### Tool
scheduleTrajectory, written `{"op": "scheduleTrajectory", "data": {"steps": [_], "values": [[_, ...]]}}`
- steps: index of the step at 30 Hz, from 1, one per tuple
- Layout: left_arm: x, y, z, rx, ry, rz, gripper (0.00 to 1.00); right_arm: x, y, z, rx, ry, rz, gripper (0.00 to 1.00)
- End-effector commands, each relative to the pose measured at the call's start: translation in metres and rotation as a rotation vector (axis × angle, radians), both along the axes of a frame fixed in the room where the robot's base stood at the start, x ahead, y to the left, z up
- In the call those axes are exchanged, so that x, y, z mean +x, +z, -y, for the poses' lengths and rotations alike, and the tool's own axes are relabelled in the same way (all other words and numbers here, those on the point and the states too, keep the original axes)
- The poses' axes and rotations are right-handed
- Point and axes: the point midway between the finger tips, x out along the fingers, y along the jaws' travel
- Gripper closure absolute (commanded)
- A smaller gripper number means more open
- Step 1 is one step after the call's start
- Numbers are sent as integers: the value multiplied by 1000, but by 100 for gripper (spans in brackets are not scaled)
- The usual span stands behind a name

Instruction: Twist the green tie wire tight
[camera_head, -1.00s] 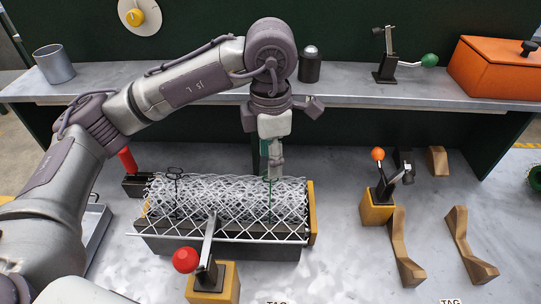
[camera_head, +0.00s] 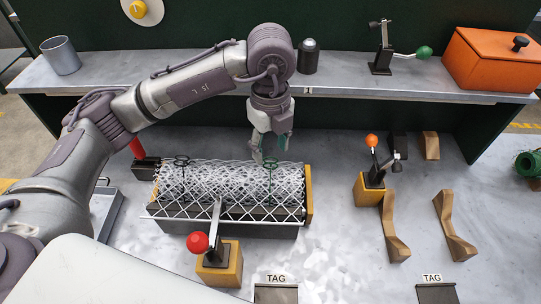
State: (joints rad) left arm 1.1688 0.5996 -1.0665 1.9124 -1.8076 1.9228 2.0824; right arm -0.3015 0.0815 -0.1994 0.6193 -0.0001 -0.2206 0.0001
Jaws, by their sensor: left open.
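A green tie wire (camera_head: 269,178) stands at the right part of a roll of white chainlink mesh (camera_head: 210,180), with a loop at its top. A dark tie wire (camera_head: 182,163) with a similar loop stands at the left part of the roll. The mesh rests in a dark cradle (camera_head: 230,229) with a wooden end piece at its right. My left gripper (camera_head: 269,158) points down just above the green wire's loop. It is open, and I see nothing held in it. Whether a finger touches the loop I cannot tell. My right gripper is not in view.
A red-knobbed clamp (camera_head: 215,262) stands in front of the mesh, and an orange-knobbed clamp (camera_head: 370,188) stands to its right. Wooden brackets (camera_head: 455,227) lie farther right. The back shelf (camera_head: 345,78) holds a cup (camera_head: 61,56), a crank and an orange box (camera_head: 495,60).

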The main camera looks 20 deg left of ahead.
Motion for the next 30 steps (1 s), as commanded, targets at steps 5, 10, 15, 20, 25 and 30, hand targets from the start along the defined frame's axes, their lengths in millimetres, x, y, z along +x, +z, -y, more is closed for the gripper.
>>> {"op": "scheduleTrajectory", "data": {"steps": [5,10,15,20,25,30], "values": [[0,1,0,0,332,-2,48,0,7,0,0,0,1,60],[-1,2,0,0,655,-2,48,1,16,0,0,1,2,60],[-1,3,0,0,944,-3,48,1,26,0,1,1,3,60],[0,-34,0,2,958,-1,48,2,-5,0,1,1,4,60],[0,-41,0,0,957,0,48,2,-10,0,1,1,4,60],[0,-40,0,0,956,0,48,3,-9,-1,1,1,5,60]]}}
